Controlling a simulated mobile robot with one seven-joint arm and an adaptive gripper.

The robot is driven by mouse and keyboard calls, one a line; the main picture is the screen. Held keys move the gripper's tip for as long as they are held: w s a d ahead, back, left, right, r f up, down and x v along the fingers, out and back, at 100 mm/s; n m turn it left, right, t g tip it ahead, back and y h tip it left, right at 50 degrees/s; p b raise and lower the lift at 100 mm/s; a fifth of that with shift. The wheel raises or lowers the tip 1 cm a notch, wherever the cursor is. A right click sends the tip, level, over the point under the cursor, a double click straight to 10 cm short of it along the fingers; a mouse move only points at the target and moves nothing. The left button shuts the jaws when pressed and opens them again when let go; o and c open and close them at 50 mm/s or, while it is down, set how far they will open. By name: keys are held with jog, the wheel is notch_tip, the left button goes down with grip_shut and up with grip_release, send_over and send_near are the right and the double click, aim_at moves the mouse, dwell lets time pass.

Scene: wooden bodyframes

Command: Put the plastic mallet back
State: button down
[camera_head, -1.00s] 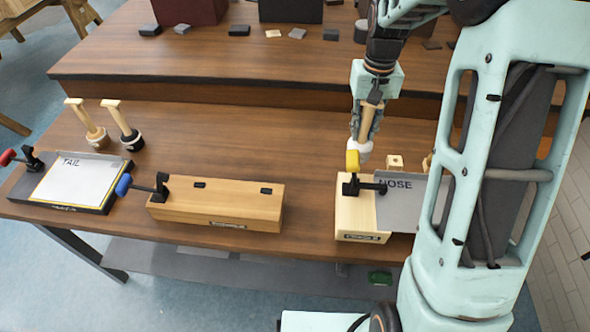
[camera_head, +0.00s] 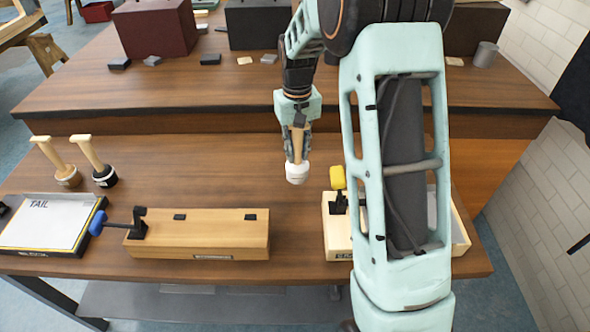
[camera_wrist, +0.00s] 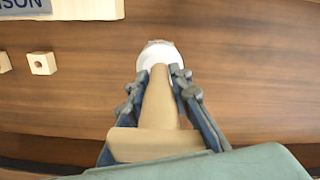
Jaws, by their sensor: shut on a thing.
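My gripper (camera_head: 297,148) is shut on the handle of the white-headed plastic mallet (camera_head: 298,174). The mallet hangs head down over the lower table, between the long wooden block and the right-hand fixture. In the wrist view the fingers (camera_wrist: 167,82) lie on both sides of the tan handle, and the white head (camera_wrist: 158,54) sticks out beyond them. I cannot tell exactly how high the head is above the table. Two other mallets stand head down at the left: one with a pale head (camera_head: 67,176) and one with a black and white head (camera_head: 104,175).
A long wooden block (camera_head: 235,238) with a blue-handled clamp (camera_head: 97,223) lies at the front. The TAIL board (camera_head: 45,225) is at the left. A yellow-handled clamp (camera_head: 338,177) stands on the right fixture, partly behind my arm. Table between the standing mallets and my gripper is clear.

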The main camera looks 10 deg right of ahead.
aim_at(297, 130)
jog(key=shift+f, duration=2.6)
jog(key=c, duration=1.8)
grip_release()
jog(key=shift+o, duration=0.2)
notch_tip(297, 130, up, 12)
jog(key=shift+r, duration=0.15)
